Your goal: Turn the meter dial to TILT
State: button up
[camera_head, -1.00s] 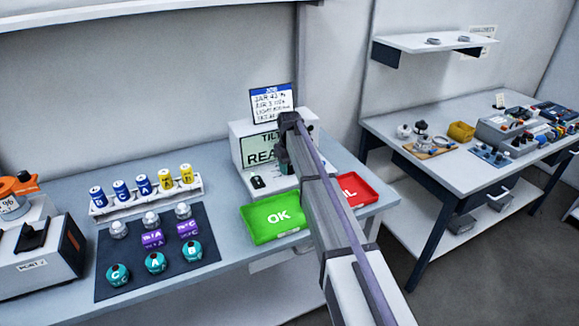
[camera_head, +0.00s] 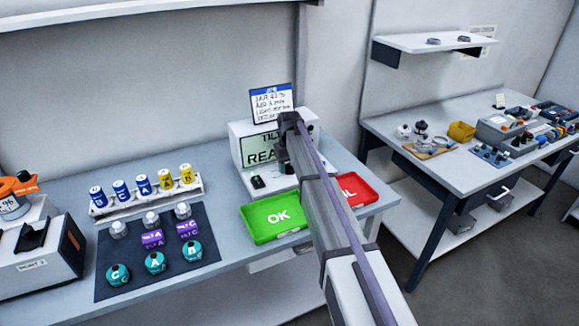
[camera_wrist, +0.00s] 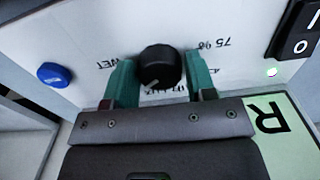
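The meter (camera_head: 241,163) is a pale box on the left bench, its display (camera_head: 258,149) partly hidden by my arm; the letters "TI" and "REA" show. In the wrist view its black round dial (camera_wrist: 160,66) sits between the two green fingers of my gripper (camera_wrist: 160,75), which lie close against both sides of it. A small white mark shows at the dial's lower edge. Printed labels around it include "WET" and "75 %", upside down; the label below is partly covered. In the head view the fingers and dial are hidden behind my arm.
A blue button (camera_wrist: 55,74) and a black rocker switch (camera_wrist: 297,42) flank the dial on the panel. A green OK tray (camera_head: 262,232) and a red tray (camera_head: 362,190) lie before the meter. A card (camera_head: 271,101) stands above it.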

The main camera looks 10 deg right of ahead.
aim_at(289, 166)
jog(key=o, duration=0.3)
jog(key=shift+r, duration=0.1)
notch_tip(289, 166, up, 11)
jog(key=p, duration=1.1)
jog(key=shift+f, duration=0.2)
jog(key=s+m, duration=0.2)
jog(key=s, duration=3.6)
